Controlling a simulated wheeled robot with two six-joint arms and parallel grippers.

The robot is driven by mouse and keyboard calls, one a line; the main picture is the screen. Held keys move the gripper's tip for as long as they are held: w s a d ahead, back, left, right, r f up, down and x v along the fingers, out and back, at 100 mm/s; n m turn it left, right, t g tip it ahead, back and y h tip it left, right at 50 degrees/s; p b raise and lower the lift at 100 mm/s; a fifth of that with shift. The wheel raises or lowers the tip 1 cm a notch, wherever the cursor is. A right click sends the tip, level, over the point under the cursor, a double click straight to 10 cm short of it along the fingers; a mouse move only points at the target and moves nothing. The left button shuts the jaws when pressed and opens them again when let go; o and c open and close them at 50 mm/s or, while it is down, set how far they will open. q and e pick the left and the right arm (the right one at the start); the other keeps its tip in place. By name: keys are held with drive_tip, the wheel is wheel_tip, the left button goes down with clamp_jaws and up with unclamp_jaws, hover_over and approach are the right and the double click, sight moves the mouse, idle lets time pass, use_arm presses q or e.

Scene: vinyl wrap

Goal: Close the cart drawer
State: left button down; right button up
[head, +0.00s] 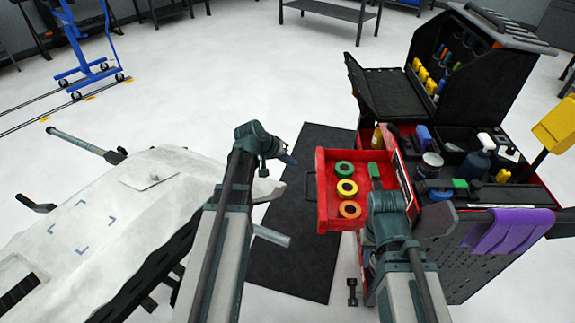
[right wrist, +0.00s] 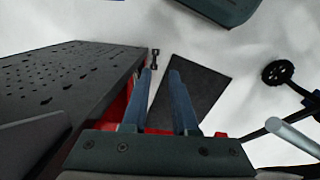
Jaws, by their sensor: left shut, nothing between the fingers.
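The red cart drawer (head: 327,219) stands pulled out from the left side of the tool cart (head: 480,235). It holds a green, a yellow and an orange ring-shaped roll. My right gripper (right wrist: 163,72) is open and empty in the right wrist view, with a gap between its fingers. Red parts of the cart show beside and behind the fingers; I cannot tell whether they touch. In the head view its arm covers the drawer's right front corner and hides the fingertips. My left gripper (head: 288,160) is shut and empty, left of the drawer and apart from it.
A black mat (head: 290,270) lies on the floor beneath the drawer. A white-covered panel (head: 110,220) fills the left. A blue wheeled frame (head: 85,45) stands at the back left. Open floor lies behind.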

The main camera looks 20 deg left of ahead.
use_arm(q)
drive_tip(key=w+d+f+b, duration=0.3)
drive_tip(key=d+f, duration=0.1)
drive_tip(key=d, duration=0.1)
drive_tip(key=shift+w+d, duration=0.25)
drive_tip(key=shift+w, duration=0.15)
drive_tip(key=shift+d, duration=0.15)
drive_tip(key=w+d, duration=0.2)
drive_tip(key=d, duration=0.5)
drive_tip(key=w+d, duration=0.3)
drive_tip(key=d, duration=0.5)
drive_tip(key=w+d, duration=0.2)
drive_tip(key=d, duration=0.6)
drive_tip(key=shift+w+d, duration=0.2)
drive_tip(key=shift+w, duration=0.2)
drive_tip(key=shift+w+d, duration=0.1)
drive_tip(key=shift+d, duration=0.4)
